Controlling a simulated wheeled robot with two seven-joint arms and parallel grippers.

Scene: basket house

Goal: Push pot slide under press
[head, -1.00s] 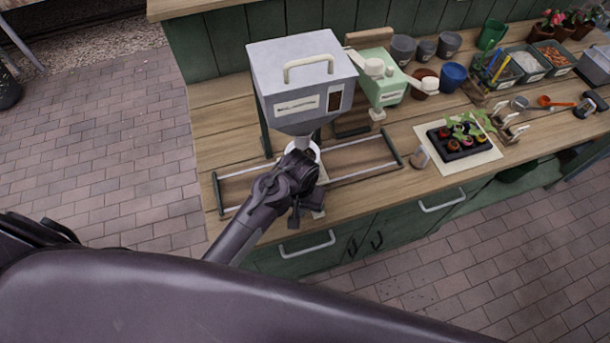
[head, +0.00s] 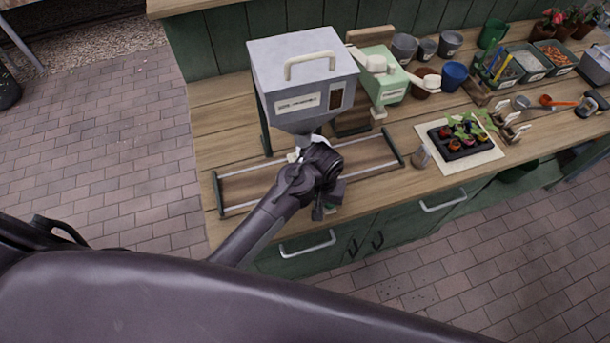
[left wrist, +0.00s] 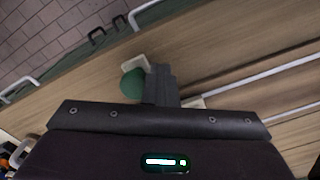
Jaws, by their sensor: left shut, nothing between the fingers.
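The pot slide sits on a railed track (head: 230,193) on the bench, mostly hidden behind my left arm. A pale bit (head: 293,156) shows under the hopper spout; I cannot tell if it is the pot. My left gripper (head: 328,203) is low at the track's front edge. In the left wrist view its shut fingers (left wrist: 161,84) are beside a green round knob (left wrist: 131,85) with a cream piece (left wrist: 137,64), close against it; contact is unclear. The pale green press (head: 385,85) with its cream lever stands behind the track's right part. My right gripper is not in view.
A grey hopper (head: 303,80) stands over the track, close above my wrist. A seedling tray (head: 458,145) on a pale mat and a small jar (head: 420,156) are to the right. The track's right part (head: 375,160) is clear.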

